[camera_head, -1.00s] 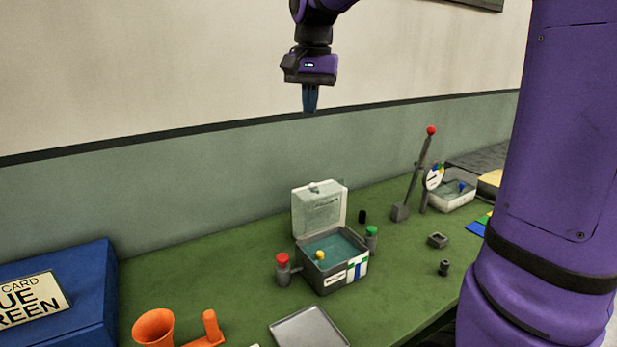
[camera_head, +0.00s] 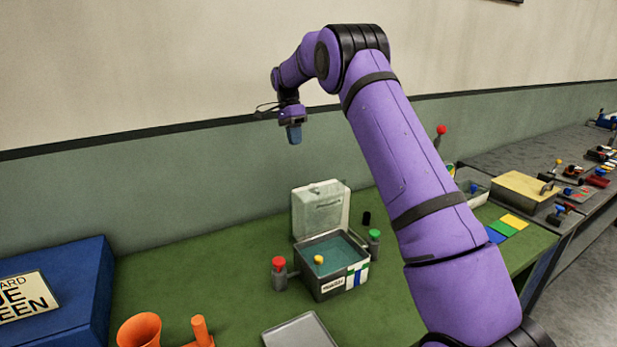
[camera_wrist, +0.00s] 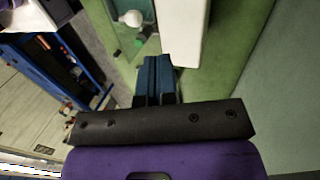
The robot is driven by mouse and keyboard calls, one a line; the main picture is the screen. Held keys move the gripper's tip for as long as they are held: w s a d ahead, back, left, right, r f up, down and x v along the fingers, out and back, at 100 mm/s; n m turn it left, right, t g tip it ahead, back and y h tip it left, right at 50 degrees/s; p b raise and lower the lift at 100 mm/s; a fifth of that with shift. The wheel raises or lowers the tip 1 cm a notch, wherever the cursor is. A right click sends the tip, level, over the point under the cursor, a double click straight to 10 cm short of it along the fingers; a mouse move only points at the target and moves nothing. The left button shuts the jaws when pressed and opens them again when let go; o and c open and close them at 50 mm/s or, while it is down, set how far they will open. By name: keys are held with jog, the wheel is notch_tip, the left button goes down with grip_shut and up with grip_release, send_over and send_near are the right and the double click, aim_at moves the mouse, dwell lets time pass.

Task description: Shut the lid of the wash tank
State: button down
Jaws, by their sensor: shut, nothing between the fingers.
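The wash tank (camera_head: 326,286) is a small grey box of blue-green liquid with a yellow ball in it, on the green bench top. Its pale lid (camera_head: 320,210) stands open, upright at the back edge. My gripper (camera_head: 294,139) is shut and empty, pointing down, above the lid in the head view. In the wrist view the blue fingers (camera_wrist: 155,72) are together beside a white upright panel (camera_wrist: 182,32), which looks like the lid. The gap between them cannot be judged.
A red-topped post (camera_head: 279,272) and a green-topped post (camera_head: 374,242) flank the tank. A grey tray (camera_head: 300,332) and orange funnel (camera_head: 139,329) lie in front. A blue box (camera_head: 75,285) stands left. The wall (camera_head: 200,185) is close behind.

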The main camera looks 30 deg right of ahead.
jog(key=x, duration=0.7)
jog(key=w+x, duration=0.1)
jog(key=x, duration=0.3)
jog(key=shift+d+f, duration=0.25)
jog(key=shift+f, duration=0.1)
jog(key=shift+s+r, duration=0.15)
jog(key=shift+s, duration=1.8)
jog(key=shift+s, duration=0.1)
